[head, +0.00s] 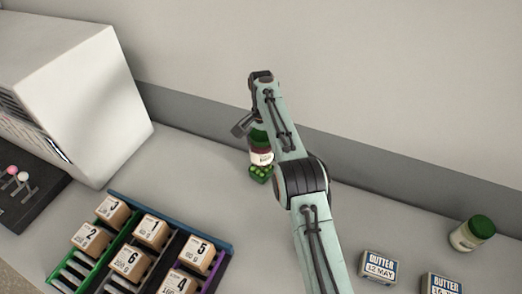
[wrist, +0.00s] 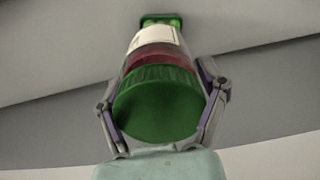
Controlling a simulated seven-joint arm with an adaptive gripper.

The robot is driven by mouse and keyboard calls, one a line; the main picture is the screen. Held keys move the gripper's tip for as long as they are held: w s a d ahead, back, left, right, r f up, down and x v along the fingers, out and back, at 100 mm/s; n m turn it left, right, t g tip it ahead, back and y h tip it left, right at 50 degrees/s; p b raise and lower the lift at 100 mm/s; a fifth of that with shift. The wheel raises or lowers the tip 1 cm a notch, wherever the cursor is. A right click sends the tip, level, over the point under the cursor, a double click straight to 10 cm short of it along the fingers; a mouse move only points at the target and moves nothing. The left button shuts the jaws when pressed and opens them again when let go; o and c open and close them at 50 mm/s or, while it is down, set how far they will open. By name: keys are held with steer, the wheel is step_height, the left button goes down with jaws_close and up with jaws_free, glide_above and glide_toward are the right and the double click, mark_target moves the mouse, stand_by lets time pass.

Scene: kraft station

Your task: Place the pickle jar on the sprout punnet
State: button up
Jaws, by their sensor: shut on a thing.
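My gripper (wrist: 160,112) is shut on a jar with a green lid (wrist: 158,104), with a finger on each side near the lid. The jar has dark red contents and a white label. In the head view the jar (head: 261,156) is upright, partly hidden by my arm. The small green sprout punnet (head: 260,174) is directly below it on the counter. It also shows past the jar's far end in the wrist view (wrist: 161,20). The jar's base looks very close to the punnet or touching it; I cannot tell which.
Another green-lidded jar (head: 473,233) stands at the right, near two butter boxes (head: 379,267) (head: 441,285). A divided rack (head: 222,247) with several numbered boxes is at the lower left. A white machine (head: 85,95) stands at the left. A wall runs behind the punnet.

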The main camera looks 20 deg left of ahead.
mark_target(261, 133)
steer(key=shift+w+a+f, duration=0.1)
steer(key=shift+w+f, duration=0.05)
steer(key=shift+f, duration=1.55)
steer(key=o, duration=1.2)
steer(key=shift+f, duration=0.15)
steer(key=shift+o, duration=0.2)
step_height(261, 133, up, 8)
steer(key=shift+f, duration=0.2)
steer(key=shift+r, duration=0.1)
